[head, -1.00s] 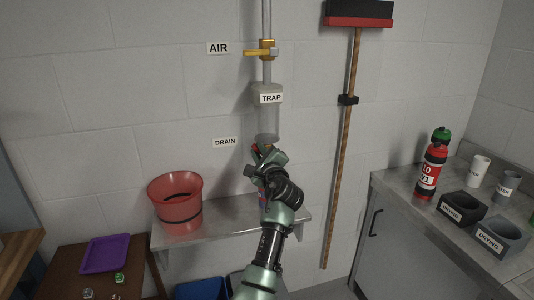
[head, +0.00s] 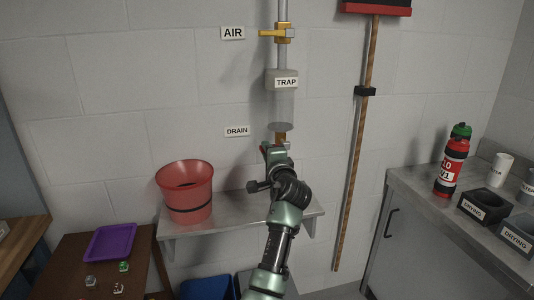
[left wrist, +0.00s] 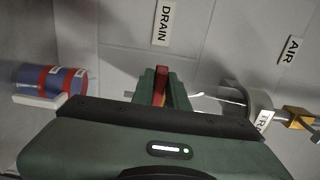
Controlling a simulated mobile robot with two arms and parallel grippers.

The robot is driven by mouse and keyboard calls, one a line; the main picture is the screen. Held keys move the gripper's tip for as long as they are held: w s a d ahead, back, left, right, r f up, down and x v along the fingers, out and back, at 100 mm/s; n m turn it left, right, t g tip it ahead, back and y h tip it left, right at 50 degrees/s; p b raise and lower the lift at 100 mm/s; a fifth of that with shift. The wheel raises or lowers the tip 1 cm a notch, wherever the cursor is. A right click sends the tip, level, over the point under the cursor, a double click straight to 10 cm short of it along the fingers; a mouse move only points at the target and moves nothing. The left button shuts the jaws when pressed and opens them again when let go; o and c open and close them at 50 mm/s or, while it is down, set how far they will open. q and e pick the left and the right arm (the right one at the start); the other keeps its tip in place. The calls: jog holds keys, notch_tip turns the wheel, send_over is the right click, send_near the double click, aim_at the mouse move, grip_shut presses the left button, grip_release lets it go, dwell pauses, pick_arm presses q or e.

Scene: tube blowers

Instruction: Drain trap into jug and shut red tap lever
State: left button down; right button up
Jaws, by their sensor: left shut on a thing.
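The clear trap (head: 282,107) with a grey cap hangs on the wall pipe. A brass tap (head: 281,137) sits below it. My left gripper (head: 274,150) is just below this tap and shut on the red lever (left wrist: 161,84), which shows between the fingers in the left wrist view. How far the lever is turned cannot be told. Any liquid in the trap is unclear. My right gripper is not in view.
A red bucket (head: 185,190) stands on the metal wall shelf (head: 230,207). A yellow air valve (head: 281,33) is above the trap. A broom (head: 366,140) hangs to the right. A counter at right holds a red bottle (head: 452,165) and drying holders (head: 484,206).

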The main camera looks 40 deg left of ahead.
pick_arm(q)
jog(key=shift+r, duration=0.3)
jog(key=c, duration=1.5)
grip_release()
jog(key=shift+w, duration=0.1)
jog(key=shift+w+a+f, duration=0.1)
jog(key=shift+w+f, duration=0.1)
jog(key=shift+f, duration=0.2)
jog(key=shift+b+v, duration=0.75)
jog(key=shift+v, duration=3.15)
